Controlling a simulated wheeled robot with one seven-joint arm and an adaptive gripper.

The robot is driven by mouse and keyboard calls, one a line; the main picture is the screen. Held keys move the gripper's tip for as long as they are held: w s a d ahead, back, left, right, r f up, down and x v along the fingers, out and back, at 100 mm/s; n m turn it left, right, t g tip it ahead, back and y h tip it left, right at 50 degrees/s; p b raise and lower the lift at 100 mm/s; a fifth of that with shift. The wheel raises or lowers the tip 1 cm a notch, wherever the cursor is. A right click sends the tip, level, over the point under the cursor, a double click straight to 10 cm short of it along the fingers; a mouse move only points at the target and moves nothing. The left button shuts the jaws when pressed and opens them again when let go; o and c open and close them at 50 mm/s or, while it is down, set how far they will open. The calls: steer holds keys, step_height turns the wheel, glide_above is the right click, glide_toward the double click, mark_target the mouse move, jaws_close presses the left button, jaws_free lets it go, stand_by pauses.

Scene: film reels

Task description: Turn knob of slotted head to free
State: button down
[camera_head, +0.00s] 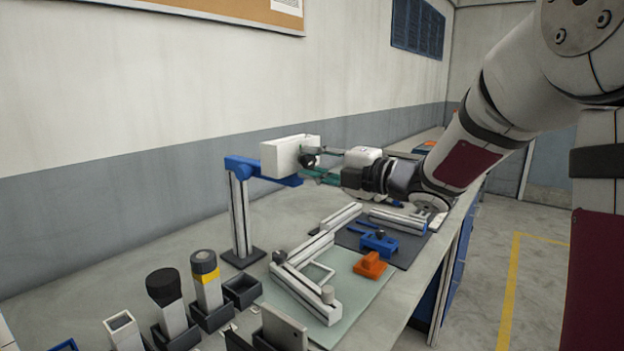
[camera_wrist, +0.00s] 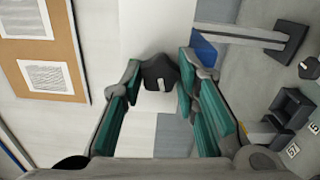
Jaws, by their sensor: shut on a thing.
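The slotted head is a white box (camera_head: 282,157) held up by a blue arm (camera_head: 245,168) on a grey post. A dark knob (camera_head: 307,160) sits on its face toward my gripper. In the wrist view the knob (camera_wrist: 158,75) has dark lobes and a white pointer mark, aimed toward the bottom of the picture. My gripper (camera_wrist: 160,82), with green-padded fingers, has one fingertip on each side of the knob and is shut on it. In the head view my gripper (camera_head: 318,163) reaches the head from the right. The slot itself does not show clearly.
Below lie a grey rail frame (camera_head: 300,272), an orange block (camera_head: 370,265) and a blue fixture (camera_head: 379,242) on mats. Several upright tools, including a yellow-banded one (camera_head: 206,278), stand in dark holders at the front left. A wall is behind the bench.

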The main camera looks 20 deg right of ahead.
steer(key=n+b, duration=0.3)
steer(key=b, duration=0.2)
steer(key=shift+f+n+b, duration=0.3)
steer(key=shift+n, duration=0.1)
steer(key=n+b, duration=0.3)
steer(key=b, duration=0.2)
steer(key=shift+f+n+b, duration=0.1)
steer(key=shift+n+b, duration=0.2)
steer(key=shift+b, duration=0.05)
steer(key=n+b, duration=0.5)
steer(key=b, duration=0.2)
steer(key=n+b, duration=0.2)
steer(key=b, duration=0.1)
steer(key=shift+r+n, duration=0.2)
steer(key=shift+n, duration=0.1)
steer(key=c, duration=1.2)
jaws_free()
steer(key=shift+d+r, duration=0.1)
steer(key=v, duration=1.2)
